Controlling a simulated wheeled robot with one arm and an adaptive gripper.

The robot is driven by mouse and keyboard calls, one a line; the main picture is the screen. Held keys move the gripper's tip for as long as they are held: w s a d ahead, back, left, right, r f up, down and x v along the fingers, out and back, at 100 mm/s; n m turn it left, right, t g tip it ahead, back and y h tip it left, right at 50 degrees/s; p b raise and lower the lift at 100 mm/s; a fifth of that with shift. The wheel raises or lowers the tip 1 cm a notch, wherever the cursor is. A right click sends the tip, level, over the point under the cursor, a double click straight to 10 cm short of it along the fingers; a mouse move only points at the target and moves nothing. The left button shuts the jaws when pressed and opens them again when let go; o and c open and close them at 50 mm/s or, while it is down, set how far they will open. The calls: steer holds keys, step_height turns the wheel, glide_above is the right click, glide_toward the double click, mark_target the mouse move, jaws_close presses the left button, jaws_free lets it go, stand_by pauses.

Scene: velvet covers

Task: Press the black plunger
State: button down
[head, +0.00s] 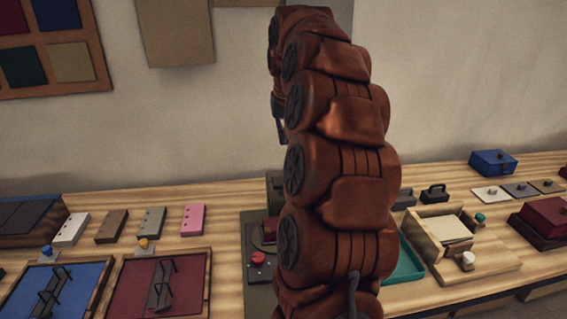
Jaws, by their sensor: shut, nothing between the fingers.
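I cannot pick out a black plunger for certain. A dark upright device (273,184) stands at the back of a grey base plate (250,294), mostly hidden behind my reddish-brown arm. A red knob (258,258) sits on that plate, left of the arm. A small black block with a handle (434,194) stands to the right of the arm, and a similar dark block (403,201) is beside it, partly covered. My gripper is not clearly visible; the arm rises through the middle of the head view and hides what is behind it.
Blue (75,286) and dark red (188,289) framed panels with black handles lie front left. Several coloured blocks stand behind them. Right are a green tray (405,266), a wooden box (484,268), a blue box (492,160) and a dark red box (546,214).

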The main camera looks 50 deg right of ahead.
steer(key=p, duration=0.4)
glide_above(283, 180)
steer(key=f, duration=1)
steer(key=shift+s+a+f, duration=0.2)
steer(key=shift+s+a, duration=0.05)
steer(key=shift+f+p, duration=0.6)
steer(key=shift+f, duration=0.9)
steer(key=shift+f, duration=0.1)
